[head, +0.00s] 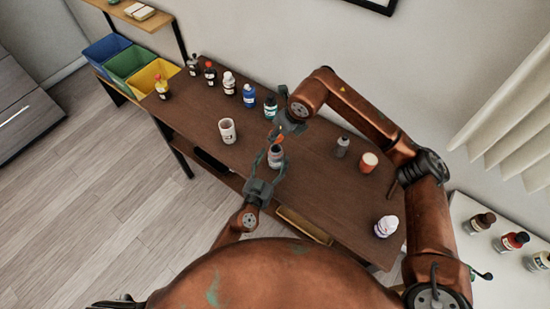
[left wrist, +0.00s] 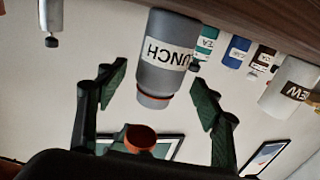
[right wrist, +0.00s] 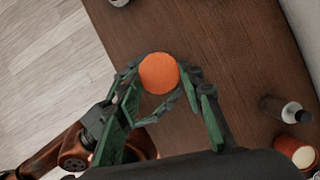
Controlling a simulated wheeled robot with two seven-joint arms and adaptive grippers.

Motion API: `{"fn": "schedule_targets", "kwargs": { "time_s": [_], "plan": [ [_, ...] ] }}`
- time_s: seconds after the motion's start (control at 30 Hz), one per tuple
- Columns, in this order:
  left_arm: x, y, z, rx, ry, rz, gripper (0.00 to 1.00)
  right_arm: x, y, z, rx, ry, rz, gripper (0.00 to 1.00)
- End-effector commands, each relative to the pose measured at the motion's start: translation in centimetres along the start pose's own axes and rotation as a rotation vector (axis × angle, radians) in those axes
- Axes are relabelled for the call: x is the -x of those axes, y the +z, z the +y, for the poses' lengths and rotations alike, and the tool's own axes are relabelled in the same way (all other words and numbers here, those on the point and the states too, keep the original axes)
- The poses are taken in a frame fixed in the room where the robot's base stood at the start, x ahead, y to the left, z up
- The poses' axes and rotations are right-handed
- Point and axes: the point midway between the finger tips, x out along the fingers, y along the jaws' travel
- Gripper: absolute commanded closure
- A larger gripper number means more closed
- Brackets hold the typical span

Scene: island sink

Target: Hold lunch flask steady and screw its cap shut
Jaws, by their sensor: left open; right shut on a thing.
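The grey lunch flask (head: 275,155) stands upright on the table near its front edge. In the left wrist view the flask (left wrist: 165,60) shows upside down, with its LUNCH label and an orange ring below its open-looking neck. My left gripper (head: 273,163) is open, one finger on each side of the flask, apart from it. My right gripper (right wrist: 165,88) is shut on the round orange cap (right wrist: 158,72), over the flask. The cap (left wrist: 140,138) appears apart from the neck in the left wrist view. From the right wrist, the flask is hidden under the cap.
A white mug-like container (head: 228,131) stands left of the flask. Several bottles line the back, including a blue one (head: 249,96) and a green one (head: 270,107). A grey bottle (head: 343,147), an orange-topped jar (head: 368,162) and a white bottle (head: 386,226) stand to the right.

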Motion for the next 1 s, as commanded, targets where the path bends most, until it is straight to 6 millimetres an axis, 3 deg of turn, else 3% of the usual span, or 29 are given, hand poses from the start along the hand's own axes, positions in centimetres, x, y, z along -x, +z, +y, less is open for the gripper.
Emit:
{"fn": "schedule_targets", "kwargs": {
  "time_s": [0.2,0.6,1.0],
  "plan": [
    [-2.3,0.0,0.0,0.000,0.001,0.001,0.39,0.0,0.0,0.0,0.000,0.000,0.000,0.76],
    [-2.7,0.0,0.0,0.000,0.001,0.000,0.40,0.0,0.0,0.0,0.000,0.000,0.000,0.76],
    [-2.6,0.0,0.0,0.000,0.000,0.000,0.67,0.0,0.0,0.0,0.000,0.000,0.000,0.76]
  ]
}}
